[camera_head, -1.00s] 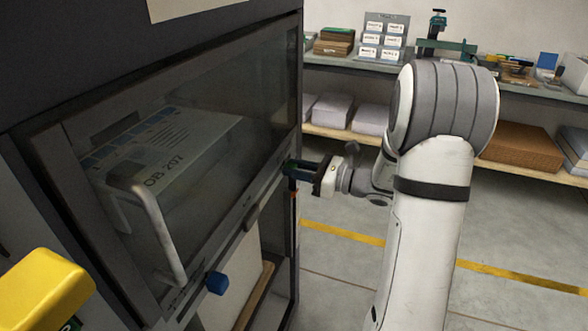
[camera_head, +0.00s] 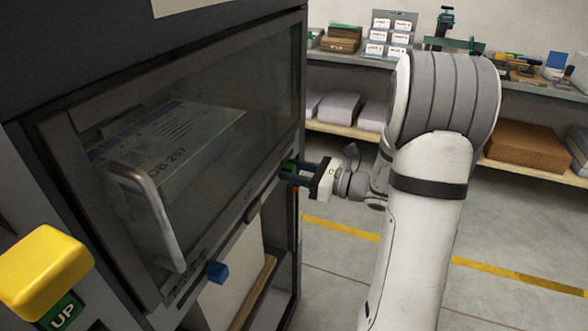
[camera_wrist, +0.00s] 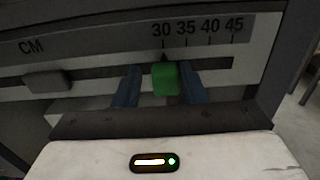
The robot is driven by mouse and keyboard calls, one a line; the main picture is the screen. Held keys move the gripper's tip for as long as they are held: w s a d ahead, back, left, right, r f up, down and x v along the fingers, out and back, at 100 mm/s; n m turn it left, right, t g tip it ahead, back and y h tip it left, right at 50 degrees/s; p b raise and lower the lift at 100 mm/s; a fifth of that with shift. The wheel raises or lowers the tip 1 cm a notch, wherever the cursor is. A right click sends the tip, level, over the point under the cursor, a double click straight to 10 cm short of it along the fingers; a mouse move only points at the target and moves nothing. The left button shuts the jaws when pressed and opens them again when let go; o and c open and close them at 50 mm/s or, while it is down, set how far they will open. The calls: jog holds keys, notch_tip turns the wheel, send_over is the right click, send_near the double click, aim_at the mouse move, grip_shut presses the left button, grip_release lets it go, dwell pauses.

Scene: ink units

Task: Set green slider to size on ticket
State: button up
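The green slider (camera_wrist: 166,78) sits on a slotted scale rail (camera_wrist: 215,64) in the wrist view, with its dark pointer by the 30 mark. Marks 35, 40 and 45 lie to its right. My gripper (camera_wrist: 160,88) is open with its blue fingers on either side of the slider. A gap shows at the left finger; the right finger is close to it, and I cannot tell if it touches. In the head view my gripper (camera_head: 294,173) is at the cabinet's right end. A printed sheet (camera_head: 165,140) reading "OB 207" shows behind the glass; its smaller print is unreadable.
A grey block (camera_wrist: 47,81) sits on the same rail to the left. The cabinet door has a handle (camera_head: 150,215); a blue knob (camera_head: 217,271) is below. A yellow button (camera_head: 43,270) by an "UP" label is at left. Shelves (camera_head: 350,135) stand behind; the floor at right is clear.

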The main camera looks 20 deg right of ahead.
jog(key=shift+o, duration=0.9)
jog(key=shift+d, duration=0.1)
jog(key=shift+s+d, duration=0.1)
jog(key=shift+d, duration=0.1)
jog(key=v, duration=0.7)
jog(key=shift+s, duration=0.15)
jog(key=shift+d, duration=0.1)
